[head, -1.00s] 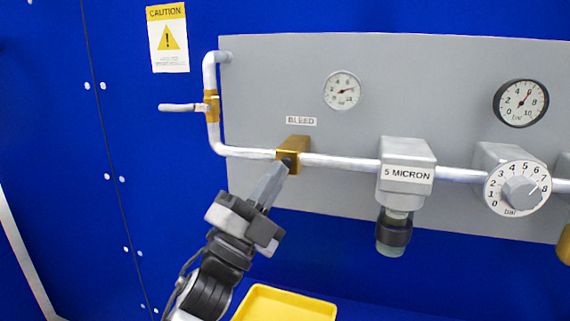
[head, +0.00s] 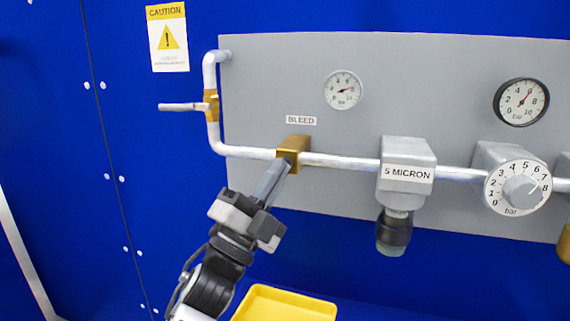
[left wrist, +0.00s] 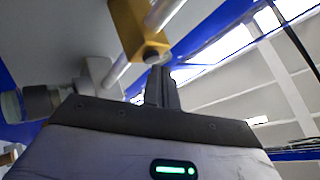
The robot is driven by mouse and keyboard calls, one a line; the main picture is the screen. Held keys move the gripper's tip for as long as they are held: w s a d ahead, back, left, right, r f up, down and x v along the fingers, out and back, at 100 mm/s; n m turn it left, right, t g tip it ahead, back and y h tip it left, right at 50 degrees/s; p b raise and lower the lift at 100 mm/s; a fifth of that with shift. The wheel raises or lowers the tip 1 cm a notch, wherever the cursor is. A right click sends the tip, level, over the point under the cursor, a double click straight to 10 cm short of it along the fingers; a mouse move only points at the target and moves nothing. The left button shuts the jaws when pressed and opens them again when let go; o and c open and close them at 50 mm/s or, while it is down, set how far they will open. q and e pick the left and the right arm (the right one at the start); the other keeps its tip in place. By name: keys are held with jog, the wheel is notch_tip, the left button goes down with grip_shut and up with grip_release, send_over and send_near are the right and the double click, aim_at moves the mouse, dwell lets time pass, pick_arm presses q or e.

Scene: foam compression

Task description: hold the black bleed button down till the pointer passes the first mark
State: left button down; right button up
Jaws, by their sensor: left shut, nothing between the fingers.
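The brass bleed block (head: 298,143) sits on the pipe under the BLEED label (head: 301,120). Its black button is on the block's front end and mostly hidden by my fingertips in the head view; in the left wrist view the dark round button (left wrist: 151,57) shows on the block's end. My left gripper (head: 283,166) is shut and empty, its tips right at the button from below left. In the left wrist view the fingertips (left wrist: 160,71) are at the button's edge; I cannot tell whether they press it. The small white gauge (head: 342,90) has its pointer toward the upper right. My right gripper is out of view.
A valve with a lever (head: 182,107) is on the pipe at the left. The 5 MICRON filter (head: 406,172), a dial knob (head: 521,191) and a black-rimmed gauge (head: 521,102) are to the right. A yellow tray (head: 285,305) lies below.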

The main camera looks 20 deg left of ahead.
pick_arm(q)
jog(key=shift+w, duration=0.4)
dwell(3.0)
jog(key=shift+s+f, duration=0.1)
jog(key=shift+s, duration=0.7)
jog(key=shift+s+a+p, duration=0.1)
jog(key=shift+s+p, duration=0.3)
jog(key=shift+s, duration=2.1)
